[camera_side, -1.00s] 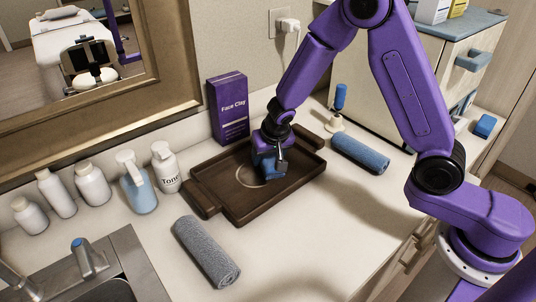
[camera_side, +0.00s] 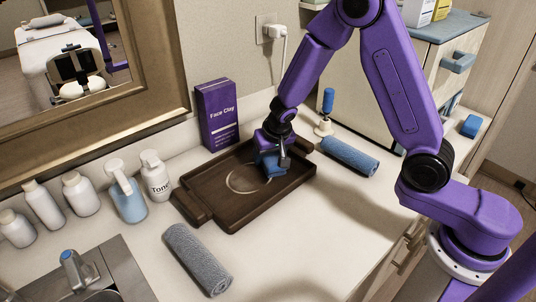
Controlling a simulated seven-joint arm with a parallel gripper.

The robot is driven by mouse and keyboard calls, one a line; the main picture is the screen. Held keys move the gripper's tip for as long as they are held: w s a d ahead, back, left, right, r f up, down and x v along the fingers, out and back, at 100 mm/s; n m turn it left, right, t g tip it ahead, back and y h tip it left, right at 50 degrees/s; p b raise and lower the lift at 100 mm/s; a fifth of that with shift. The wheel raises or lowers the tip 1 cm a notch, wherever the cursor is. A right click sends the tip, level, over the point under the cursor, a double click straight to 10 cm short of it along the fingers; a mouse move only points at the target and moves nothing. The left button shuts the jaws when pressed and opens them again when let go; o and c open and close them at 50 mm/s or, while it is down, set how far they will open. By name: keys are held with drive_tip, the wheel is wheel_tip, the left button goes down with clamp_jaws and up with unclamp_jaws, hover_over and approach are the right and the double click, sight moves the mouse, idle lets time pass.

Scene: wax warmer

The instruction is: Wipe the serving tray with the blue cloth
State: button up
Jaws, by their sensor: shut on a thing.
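The dark brown serving tray (camera_side: 232,222) lies on the pale counter with a handle at each end. A pale ring mark (camera_side: 236,184) shows on its floor. My gripper (camera_side: 274,163) points down over the right half of the tray, just right of the ring. It is shut on the blue cloth (camera_side: 270,166), which is bunched under the fingers and appears to touch the tray floor. The fingertips are mostly hidden by the cloth and my wrist.
A grey rolled towel (camera_side: 197,260) lies in front of the tray and a blue rolled towel (camera_side: 350,156) to its right. A purple Face Clay box (camera_side: 217,115) stands behind. Several bottles (camera_side: 128,192) stand left, near the sink (camera_side: 100,275). A blue-handled stamp (camera_side: 326,108) stands behind right.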

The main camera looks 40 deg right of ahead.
sight(224, 186)
drive_tip(key=shift+a, duration=0.1)
drive_tip(key=shift+s+a, duration=0.1)
drive_tip(key=shift+a, duration=4)
drive_tip(key=shift+a, duration=0.2)
drive_tip(key=shift+a, duration=0.3)
drive_tip(key=shift+s+a+r, duration=0.1)
drive_tip(key=shift+s+a, duration=0.05)
drive_tip(key=shift+a, duration=2.8)
